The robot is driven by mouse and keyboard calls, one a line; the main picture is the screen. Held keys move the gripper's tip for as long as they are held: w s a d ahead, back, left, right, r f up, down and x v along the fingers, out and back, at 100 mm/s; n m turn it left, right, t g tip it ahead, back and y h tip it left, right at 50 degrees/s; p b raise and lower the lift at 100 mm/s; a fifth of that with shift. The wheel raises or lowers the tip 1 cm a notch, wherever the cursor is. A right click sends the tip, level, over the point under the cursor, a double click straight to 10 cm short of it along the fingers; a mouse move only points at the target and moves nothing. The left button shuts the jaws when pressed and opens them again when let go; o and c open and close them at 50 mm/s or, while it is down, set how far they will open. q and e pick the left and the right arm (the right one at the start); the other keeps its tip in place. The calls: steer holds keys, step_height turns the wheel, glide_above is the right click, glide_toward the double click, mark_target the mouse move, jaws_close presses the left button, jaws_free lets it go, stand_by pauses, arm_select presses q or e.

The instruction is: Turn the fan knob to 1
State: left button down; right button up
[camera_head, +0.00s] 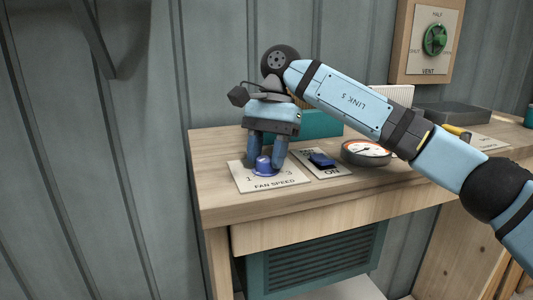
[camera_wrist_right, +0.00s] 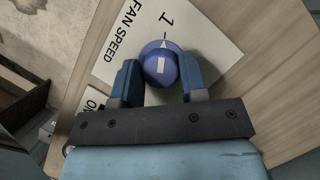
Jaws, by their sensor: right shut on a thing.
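The knob's white mark points up toward the small tick beside the 1. The 2 is not visible. My left gripper is out of view.
A green vent knob (camera_head: 435,39) is on a wall board. A teal box stands behind my gripper.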

steer(key=shift+f, duration=0.1)
steer(key=o, duration=0.9)
steer(key=p+v, duration=0.1)
steer(key=v, duration=1.3)
steer(key=shift+s+p, duration=0.15)
steer(key=shift+p, duration=0.25)
steer(key=shift+f, duration=0.1)
